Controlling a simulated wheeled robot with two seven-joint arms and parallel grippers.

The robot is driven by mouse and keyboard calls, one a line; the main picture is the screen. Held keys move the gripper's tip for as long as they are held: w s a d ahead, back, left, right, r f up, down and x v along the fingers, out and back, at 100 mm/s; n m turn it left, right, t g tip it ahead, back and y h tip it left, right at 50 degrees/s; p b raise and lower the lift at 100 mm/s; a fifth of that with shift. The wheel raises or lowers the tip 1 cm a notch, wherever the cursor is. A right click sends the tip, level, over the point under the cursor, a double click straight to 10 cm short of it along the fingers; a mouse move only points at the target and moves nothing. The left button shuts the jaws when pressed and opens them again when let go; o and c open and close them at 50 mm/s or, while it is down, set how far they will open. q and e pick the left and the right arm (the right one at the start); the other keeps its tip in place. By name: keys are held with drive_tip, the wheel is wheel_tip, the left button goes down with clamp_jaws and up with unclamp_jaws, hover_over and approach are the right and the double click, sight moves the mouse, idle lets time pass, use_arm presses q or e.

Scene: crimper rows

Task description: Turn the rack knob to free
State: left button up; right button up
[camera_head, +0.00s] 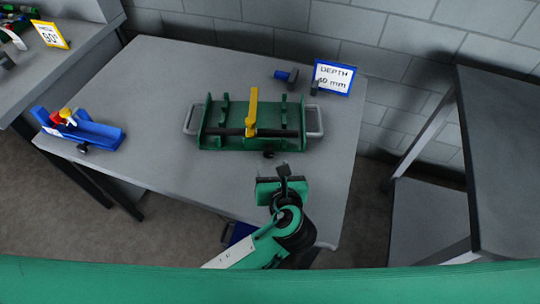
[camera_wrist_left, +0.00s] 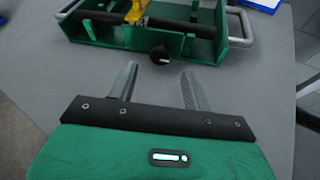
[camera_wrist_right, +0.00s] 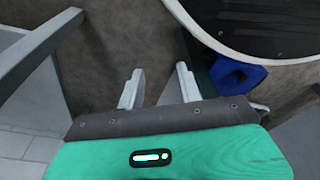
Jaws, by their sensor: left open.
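The green rack (camera_head: 222,138) stands on the grey table, with a metal handle at each end and a yellow lever (camera_head: 252,110) over a dark bar. A small black knob (camera_head: 268,154) sits on its front face, and in the left wrist view the knob (camera_wrist_left: 160,55) shows a pale mark on its face. My left gripper (camera_head: 283,168) is in front of the rack, a little right of the knob in the head view. Its fingers (camera_wrist_left: 157,85) are apart and empty, short of the knob. My right gripper (camera_wrist_right: 158,88) shows only in its wrist view, with fingers apart and nothing between them.
A sign reading "DEPTH 40 mm" (camera_head: 333,78) stands at the table's back right beside a blue-and-black part (camera_head: 287,76). A blue holder (camera_head: 95,132) with coloured items is at the left edge. The grey table (camera_head: 165,75) is clear around the rack. Another table (camera_head: 500,130) stands right.

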sight(269, 155)
use_arm(q)
drive_tip(key=x, duration=0.5)
drive_tip(key=shift+w, duration=0.15)
drive_tip(key=shift+f, duration=0.1)
drive_tip(key=c, duration=1)
use_arm(e)
drive_tip(key=shift+w+a+r, duration=0.15)
drive_tip(key=shift+w+r, duration=0.2)
drive_tip(key=shift+r, duration=0.3)
